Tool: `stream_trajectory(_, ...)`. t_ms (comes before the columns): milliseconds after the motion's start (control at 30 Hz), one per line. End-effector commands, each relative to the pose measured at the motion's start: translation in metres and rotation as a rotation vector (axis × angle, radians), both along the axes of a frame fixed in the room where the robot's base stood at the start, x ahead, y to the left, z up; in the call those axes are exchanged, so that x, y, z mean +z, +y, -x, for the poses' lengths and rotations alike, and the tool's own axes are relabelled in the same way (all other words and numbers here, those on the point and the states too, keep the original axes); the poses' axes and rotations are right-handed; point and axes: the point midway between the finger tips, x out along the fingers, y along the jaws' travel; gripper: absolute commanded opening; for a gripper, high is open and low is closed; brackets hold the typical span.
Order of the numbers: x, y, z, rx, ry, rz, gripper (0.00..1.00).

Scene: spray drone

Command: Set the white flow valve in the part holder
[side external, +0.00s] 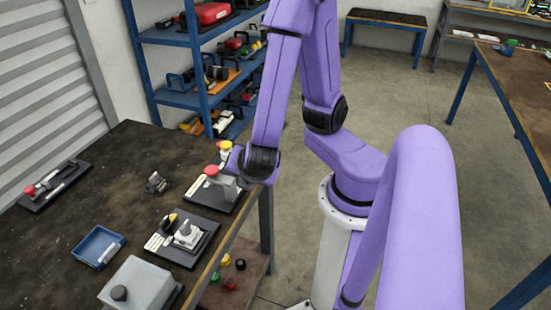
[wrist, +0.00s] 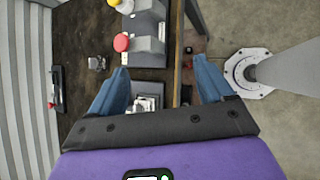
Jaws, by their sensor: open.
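A white, stepped part that looks like the flow valve (side external: 187,236) sits on a black board (side external: 205,222) with a white label and a black-and-yellow piece beside it. In the wrist view a white part (wrist: 147,103) shows between my fingers, partly cut off by the gripper body. My gripper (wrist: 162,84) is open, its blue fingers wide apart with nothing between the tips. In the side view its fingers cannot be made out. A small grey metal piece (side external: 156,183) stands alone on the table; I cannot tell whether it is the part holder.
A grey fixture with a red knob (side external: 212,170) stands near the table's right edge. A blue tray (side external: 84,246), a grey box with a black knob (side external: 137,281) and a black board with a red-ended tool (side external: 55,186) are on the table (side external: 115,180). The table's middle is mostly clear.

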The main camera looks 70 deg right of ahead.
Motion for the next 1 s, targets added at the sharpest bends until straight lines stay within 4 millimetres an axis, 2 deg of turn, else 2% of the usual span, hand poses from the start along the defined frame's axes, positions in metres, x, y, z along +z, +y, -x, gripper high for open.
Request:
stream_trajectory(200, 0.028, 0.0, 0.035, -0.29, 0.12, -0.328, 0.81)
stream_trajectory(500, 0.063, 0.015, 0.065, -0.498, 0.238, -0.674, 0.81)
stream_trajectory(667, 0.069, 0.018, 0.069, -0.522, 0.254, -0.726, 0.81)
stream_trajectory(1000, 0.069, 0.018, 0.069, -0.522, 0.255, -0.725, 0.81)
